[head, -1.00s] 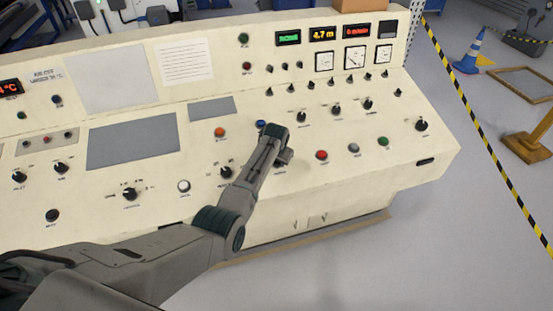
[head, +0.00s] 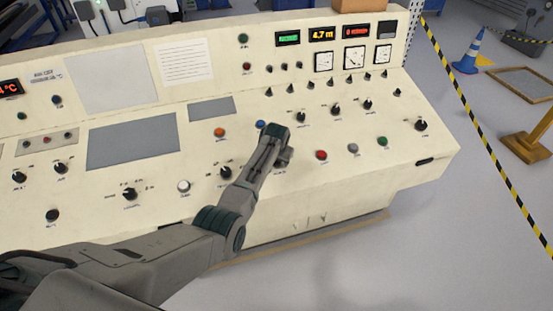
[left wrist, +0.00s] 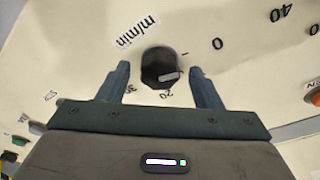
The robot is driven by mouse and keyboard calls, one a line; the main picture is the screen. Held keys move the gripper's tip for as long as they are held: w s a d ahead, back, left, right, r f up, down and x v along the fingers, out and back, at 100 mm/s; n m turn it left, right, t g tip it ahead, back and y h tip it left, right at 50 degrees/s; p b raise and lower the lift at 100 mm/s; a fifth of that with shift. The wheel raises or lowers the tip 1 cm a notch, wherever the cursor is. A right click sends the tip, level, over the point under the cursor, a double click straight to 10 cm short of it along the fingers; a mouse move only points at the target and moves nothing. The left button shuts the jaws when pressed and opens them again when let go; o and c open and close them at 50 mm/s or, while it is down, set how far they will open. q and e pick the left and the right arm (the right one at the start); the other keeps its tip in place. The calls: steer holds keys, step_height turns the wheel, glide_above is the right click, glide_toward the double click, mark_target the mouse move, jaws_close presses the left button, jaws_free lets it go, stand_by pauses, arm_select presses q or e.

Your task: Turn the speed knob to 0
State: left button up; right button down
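The speed knob (left wrist: 160,66) is black and round, marked m/min, in the upper middle of the left wrist view. A pale mark on its face sits toward the lower right, with 20 and 30 printed below it. A 0 and a 40 stand further right on the panel. My left gripper (left wrist: 161,82) has its two fingers apart, one on each side of the knob, with a visible gap on both sides. In the head view my left arm (head: 262,165) reaches over the console and hides this knob. My right gripper is not in view.
The cream console (head: 330,190) carries several nearby controls: a blue button (head: 261,125), an orange button (head: 219,132), a red button (head: 321,155) and a black knob (head: 225,172) left of my arm. Gauges and lit displays (head: 322,34) are on the upright back panel.

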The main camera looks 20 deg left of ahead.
arm_select(q)
steer(key=b+v, duration=0.2)
steer(key=v, duration=0.8)
steer(key=shift+s+r, duration=0.2)
steer(key=shift+r, duration=0.15)
steer(key=shift+f, duration=0.1)
